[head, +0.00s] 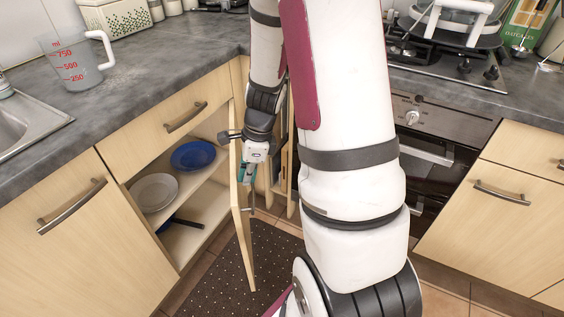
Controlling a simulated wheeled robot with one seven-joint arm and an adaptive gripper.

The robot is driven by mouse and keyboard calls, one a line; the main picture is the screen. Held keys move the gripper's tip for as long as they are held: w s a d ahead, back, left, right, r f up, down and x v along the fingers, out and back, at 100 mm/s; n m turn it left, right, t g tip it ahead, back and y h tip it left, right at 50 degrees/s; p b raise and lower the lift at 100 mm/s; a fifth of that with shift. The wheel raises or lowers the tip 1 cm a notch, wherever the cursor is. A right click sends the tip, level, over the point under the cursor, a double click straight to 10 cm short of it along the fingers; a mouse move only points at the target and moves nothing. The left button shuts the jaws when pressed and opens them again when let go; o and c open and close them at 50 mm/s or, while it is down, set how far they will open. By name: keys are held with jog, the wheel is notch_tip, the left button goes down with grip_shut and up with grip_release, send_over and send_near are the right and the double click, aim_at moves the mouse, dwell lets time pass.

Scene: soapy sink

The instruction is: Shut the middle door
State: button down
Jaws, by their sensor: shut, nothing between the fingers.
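The middle door (243,215) is a light wooden cabinet door standing wide open, seen nearly edge-on. It opens from the right side of a cabinet with two shelves. My gripper (247,182) is at the upper part of this door, close to it or touching it; I cannot tell which. Its fingers are shut with nothing seen between them. The door's edge and my arm hide part of the gripper and the door's far face.
Inside the cabinet are a blue plate (193,154), pale plates (153,192) and a dark-handled pan (178,222). A drawer (168,123) is above. A dotted mat (215,275) lies on the floor. A measuring jug (75,62) stands on the worktop. The oven (440,125) is at right.

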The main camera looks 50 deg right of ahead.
jog(key=w+a+m+h+p, duration=0.1)
jog(key=w+a+m+p, duration=0.5)
jog(key=w+a, duration=0.8)
jog(key=shift+w+t+p, duration=0.4)
jog(key=shift+w+p, duration=0.75)
jog(key=shift+p, duration=0.65)
jog(key=shift+r, duration=0.1)
